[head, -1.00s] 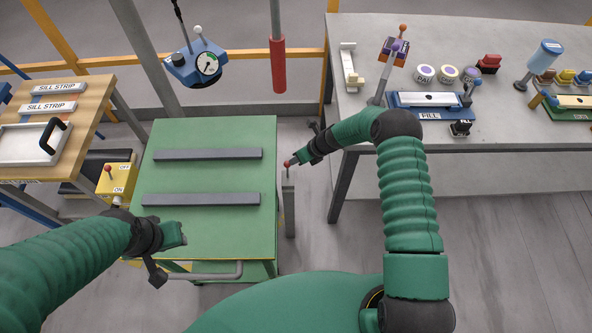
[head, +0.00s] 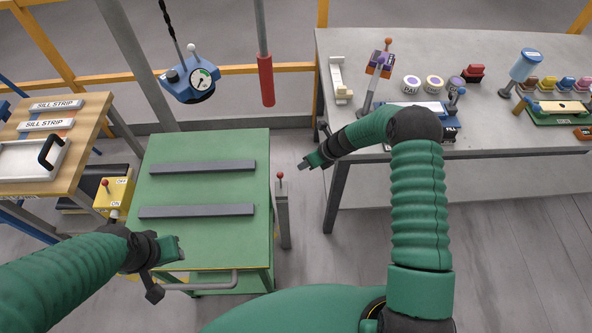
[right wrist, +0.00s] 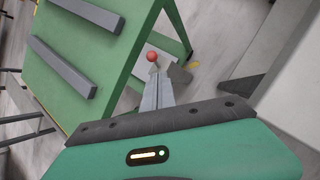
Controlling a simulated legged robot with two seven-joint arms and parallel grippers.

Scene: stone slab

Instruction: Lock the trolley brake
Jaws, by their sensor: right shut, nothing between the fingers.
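The green trolley (head: 163,235) stands in front of me with two grey bars on its top. A grey post (head: 283,222) stands at its right side, carrying a short lever with a red knob (head: 280,176). I take this for the brake. My right gripper (head: 303,166) is shut and empty, just right of the knob and apart from it in the head view. In the right wrist view the red knob (right wrist: 152,57) shows just beyond the shut fingertips (right wrist: 157,72). My left gripper (head: 182,252) is over the trolley's near left part; its jaw opening is unclear.
A grey workbench (head: 480,185) with fixtures and pots stands at the right. A blue gauge unit (head: 190,80) and a red cylinder (head: 266,80) hang behind the trolley. A yellow ON/OFF box (head: 113,195) and a wooden table (head: 75,150) are at the left.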

